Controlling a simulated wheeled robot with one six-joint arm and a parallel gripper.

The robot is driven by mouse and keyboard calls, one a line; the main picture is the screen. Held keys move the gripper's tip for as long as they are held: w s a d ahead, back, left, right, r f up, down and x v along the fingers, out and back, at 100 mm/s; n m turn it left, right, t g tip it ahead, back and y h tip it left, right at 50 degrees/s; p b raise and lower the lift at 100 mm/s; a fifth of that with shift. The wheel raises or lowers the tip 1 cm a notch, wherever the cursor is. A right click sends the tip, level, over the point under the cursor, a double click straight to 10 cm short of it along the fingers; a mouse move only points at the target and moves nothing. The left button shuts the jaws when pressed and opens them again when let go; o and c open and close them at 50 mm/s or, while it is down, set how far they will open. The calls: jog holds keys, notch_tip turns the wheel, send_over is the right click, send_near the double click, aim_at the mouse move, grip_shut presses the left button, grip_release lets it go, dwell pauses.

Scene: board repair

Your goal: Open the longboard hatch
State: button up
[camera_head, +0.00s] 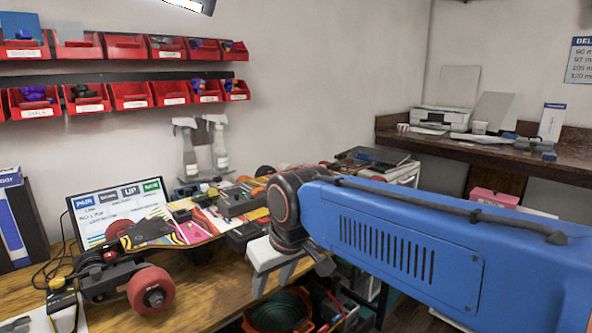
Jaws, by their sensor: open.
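The longboard (186,232) lies on the wooden bench with its bright graphic side up, running away from me. A red wheel (151,290) and dark truck parts show at its near end. A dark box-like part (240,203) sits on the deck, and another dark part is partly behind my arm. I cannot tell which part is the hatch or whether it is open. My gripper (272,283) points down at the bench's front edge, just right of the board. Its pale fingers are apart, with nothing seen between them. My blue arm hides the board's right side.
A screen (116,211) and two spray bottles (219,146) stand behind the board. Red bins (131,95) line the wall. Below the bench is an orange-rimmed tub (279,312). A side counter (460,150) holds a printer.

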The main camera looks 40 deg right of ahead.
jog(key=w+d+r+m, duration=0.2)
jog(key=w+d+r, duration=1.15)
jog(key=r, duration=0.35)
jog(key=w+d+r+m+h, duration=0.1)
jog(key=w+d+r, duration=0.35)
jog(key=d, duration=0.45)
jog(key=w+d+r, duration=0.3)
jog(key=d+r, duration=0.3)
jog(key=d, duration=0.2)
jog(key=x, duration=1.1)
jog(key=s+x, duration=0.1)
jog(key=x, duration=0.5)
jog(key=shift+w+d+f, duration=0.15)
jog(key=shift+d+f, duration=0.15)
jog(key=shift+d, duration=0.05)
jog(key=shift+c, duration=0.6)
grip_shut()
